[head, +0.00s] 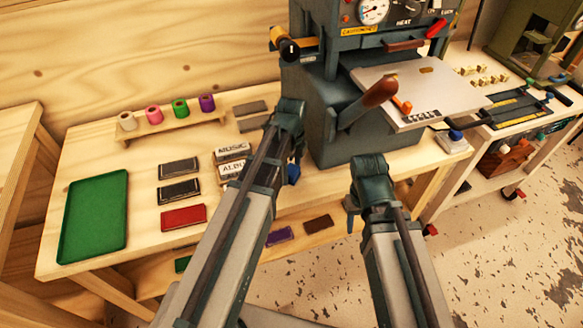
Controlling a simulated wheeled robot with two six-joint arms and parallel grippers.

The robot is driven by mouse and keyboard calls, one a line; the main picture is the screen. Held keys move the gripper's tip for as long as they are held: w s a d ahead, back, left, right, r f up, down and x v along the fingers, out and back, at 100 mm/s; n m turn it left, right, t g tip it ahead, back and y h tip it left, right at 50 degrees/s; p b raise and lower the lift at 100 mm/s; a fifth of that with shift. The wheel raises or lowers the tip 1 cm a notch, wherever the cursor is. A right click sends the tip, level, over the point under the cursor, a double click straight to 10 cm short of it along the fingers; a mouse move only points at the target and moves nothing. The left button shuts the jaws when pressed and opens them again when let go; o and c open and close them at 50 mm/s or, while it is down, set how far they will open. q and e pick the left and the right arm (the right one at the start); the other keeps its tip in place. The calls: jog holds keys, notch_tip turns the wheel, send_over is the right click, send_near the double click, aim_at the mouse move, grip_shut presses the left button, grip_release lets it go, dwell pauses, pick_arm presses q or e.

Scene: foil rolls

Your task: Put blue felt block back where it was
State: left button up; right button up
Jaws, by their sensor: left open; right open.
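My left gripper is open, over the right end of the wooden table beside the grey press. My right gripper (352,208) is open and hangs in front of the press, apart from the table. I see nothing between its fingers.
The wooden table (140,180) holds a green tray (94,216), foil rolls on a rack (172,123), dark blocks (179,189), a red block (183,217) and white lettered blocks (232,152). A lower shelf holds a purple piece (280,236).

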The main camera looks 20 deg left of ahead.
aim_at(291, 170)
pick_arm(q)
notch_tip(291, 170, up, 11)
jog(key=p, duration=1)
jog(key=s+d+n+y, duration=0.1)
jog(key=s+d+n, duration=0.9)
jog(key=s+n, duration=0.4)
jog(key=shift+s+d+n, duration=0.15)
jog(key=shift+d+n, duration=0.1)
jog(key=shift+n, duration=0.95)
